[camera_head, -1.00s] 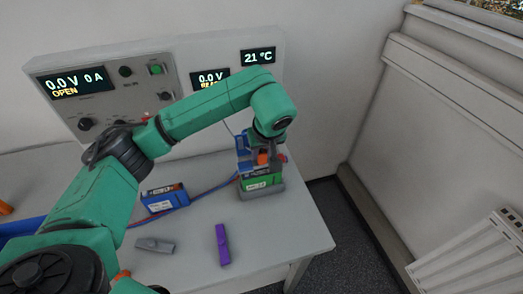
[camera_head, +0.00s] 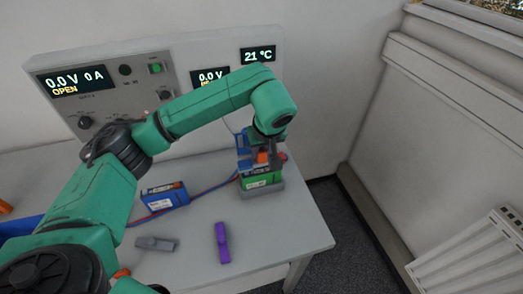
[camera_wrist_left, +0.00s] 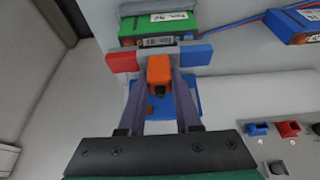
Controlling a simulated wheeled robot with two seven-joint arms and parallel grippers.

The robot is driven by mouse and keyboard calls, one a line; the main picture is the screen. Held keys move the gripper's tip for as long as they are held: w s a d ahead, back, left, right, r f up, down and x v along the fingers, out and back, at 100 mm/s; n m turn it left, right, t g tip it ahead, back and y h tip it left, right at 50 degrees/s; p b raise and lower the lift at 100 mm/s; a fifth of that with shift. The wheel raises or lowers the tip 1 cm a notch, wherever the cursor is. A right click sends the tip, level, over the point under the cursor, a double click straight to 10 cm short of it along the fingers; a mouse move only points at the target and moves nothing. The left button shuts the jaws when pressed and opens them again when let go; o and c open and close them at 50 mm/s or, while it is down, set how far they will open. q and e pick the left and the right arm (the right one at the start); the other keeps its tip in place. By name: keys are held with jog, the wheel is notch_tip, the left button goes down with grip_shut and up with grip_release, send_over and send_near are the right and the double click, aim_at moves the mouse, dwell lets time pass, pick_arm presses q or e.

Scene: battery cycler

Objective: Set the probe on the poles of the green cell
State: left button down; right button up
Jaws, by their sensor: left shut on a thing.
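The green cell (camera_head: 262,181) stands in a grey base at the back right of the table; in the wrist view it (camera_wrist_left: 180,22) is at the top. My left gripper (camera_head: 264,152) is above it, shut on the orange grip of the probe (camera_head: 262,157). In the wrist view my left gripper (camera_wrist_left: 160,66) has its fingers on either side of that orange grip (camera_wrist_left: 159,68). The probe's red end and blue end lie left and right of the grip, close by the cell. I cannot tell whether they touch its poles. My right gripper is out of view.
A blue cell (camera_head: 165,197) with cables lies left of the green one. A grey clip (camera_head: 155,243) and a purple clip (camera_head: 222,242) lie in front. The cycler panel (camera_head: 120,100) stands behind. The table's right edge is close.

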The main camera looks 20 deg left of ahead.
pick_arm(q)
jog(key=shift+f+b, duration=0.5)
jog(key=shift+f, duration=0.15)
dwell(0.5)
dwell(0.5)
jog(key=shift+r+p, duration=2.35)
jog(key=shift+r, duration=1.25)
jog(key=shift+f, duration=0.1)
